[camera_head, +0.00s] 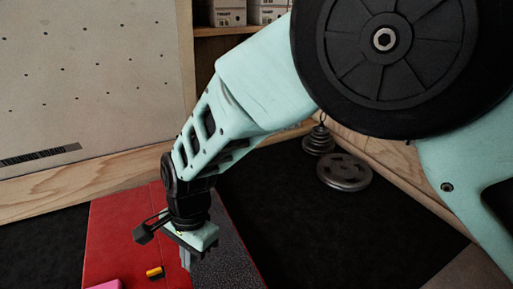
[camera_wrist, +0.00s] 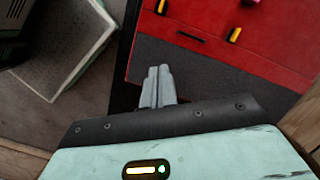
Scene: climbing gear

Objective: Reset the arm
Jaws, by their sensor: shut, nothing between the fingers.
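My gripper (camera_head: 185,258) points down at the end of my bent mint-green arm, over the red and dark grey mat. In the wrist view my gripper (camera_wrist: 160,76) has its two grey fingers pressed together with nothing between them. The fingers show against the mat's grey strip and its dark edge. In the head view the fingertips are small and partly hidden behind the wrist parts.
The red mat (camera_head: 115,235) bears a yellow-and-black piece (camera_head: 154,272) and a pink thing (camera_head: 104,285). Another yellow-and-black piece (camera_wrist: 234,35) shows in the wrist view. A weight plate (camera_head: 344,171) and stacked weights (camera_head: 318,139) rest on the black floor. A holed board (camera_head: 90,70) stands at left.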

